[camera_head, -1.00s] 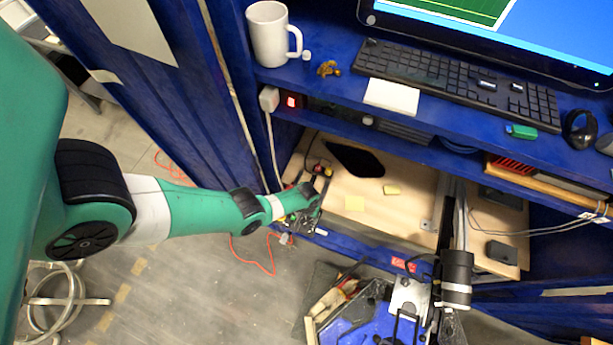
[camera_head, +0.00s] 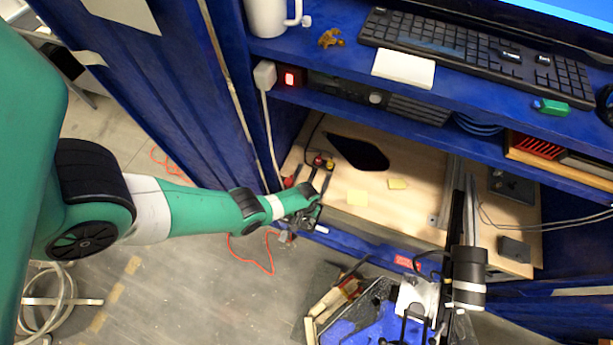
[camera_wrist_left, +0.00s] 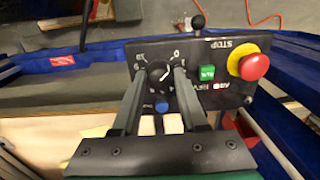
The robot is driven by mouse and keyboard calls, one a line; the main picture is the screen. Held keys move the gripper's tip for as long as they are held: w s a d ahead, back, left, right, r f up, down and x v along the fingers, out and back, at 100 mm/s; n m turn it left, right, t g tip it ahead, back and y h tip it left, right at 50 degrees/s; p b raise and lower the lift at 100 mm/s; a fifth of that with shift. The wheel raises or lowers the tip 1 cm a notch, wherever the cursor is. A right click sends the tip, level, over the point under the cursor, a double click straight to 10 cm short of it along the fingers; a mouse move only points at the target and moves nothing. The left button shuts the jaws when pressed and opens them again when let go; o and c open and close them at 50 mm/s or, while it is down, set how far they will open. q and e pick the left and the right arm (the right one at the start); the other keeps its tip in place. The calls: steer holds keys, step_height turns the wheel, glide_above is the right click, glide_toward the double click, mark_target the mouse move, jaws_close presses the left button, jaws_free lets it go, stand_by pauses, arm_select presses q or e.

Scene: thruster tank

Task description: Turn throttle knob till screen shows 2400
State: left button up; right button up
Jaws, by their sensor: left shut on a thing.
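The throttle knob (camera_wrist_left: 159,71) is a round black dial with a white pointer line on a black control panel (camera_wrist_left: 221,90), seen in the left wrist view. Numbers ring the knob. My left gripper (camera_wrist_left: 158,82) is shut on the knob, one finger on each side. In the head view my left gripper (camera_head: 312,192) is at the left end of the lower wooden shelf, where it largely hides the panel. The monitor (camera_head: 570,18) shows only a blue lower strip, and no reading is visible. My right gripper is not in view.
The panel also carries a red STOP button (camera_wrist_left: 253,66), a green button (camera_wrist_left: 206,72), a blue button (camera_wrist_left: 162,106) and a black-tipped lever (camera_wrist_left: 198,22). A keyboard (camera_head: 475,52) and mug (camera_head: 268,16) stand on the upper shelf. A black cylindrical unit (camera_head: 468,262) hangs at right.

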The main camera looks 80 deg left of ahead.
arm_select(q)
jaws_close()
